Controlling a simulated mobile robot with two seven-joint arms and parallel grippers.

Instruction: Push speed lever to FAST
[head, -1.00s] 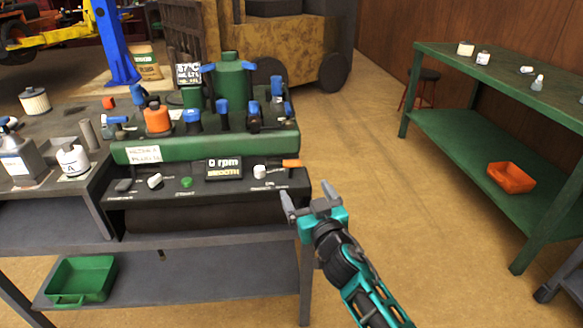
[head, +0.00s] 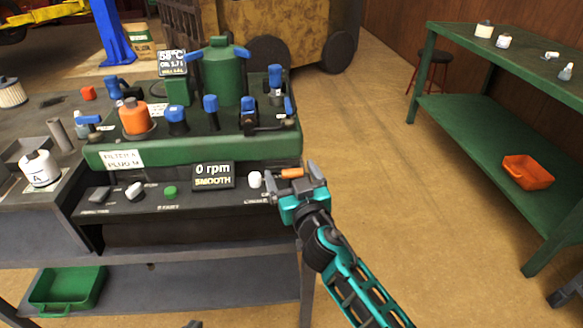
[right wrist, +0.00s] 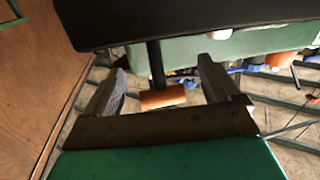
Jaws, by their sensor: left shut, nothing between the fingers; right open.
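The speed lever (head: 291,173) has an orange handle at the right end of the black control panel (head: 120,206). My right gripper (head: 294,179) is open around the lever's handle. In the right wrist view, the orange handle (right wrist: 162,98) on its dark stem sits between the two open fingers, with a gap on both sides. I cannot read the lever's position marks. A small grey tip of my left gripper (head: 193,324) shows at the bottom edge of the head view, apart from the panel; most of it is hidden below the frame.
A display (head: 213,175) reads 0 rpm and SMOOTH. A white knob (head: 255,179) stands just left of the lever, and a green button (head: 170,191) further left. Floor to the right is clear up to the green bench (head: 470,125).

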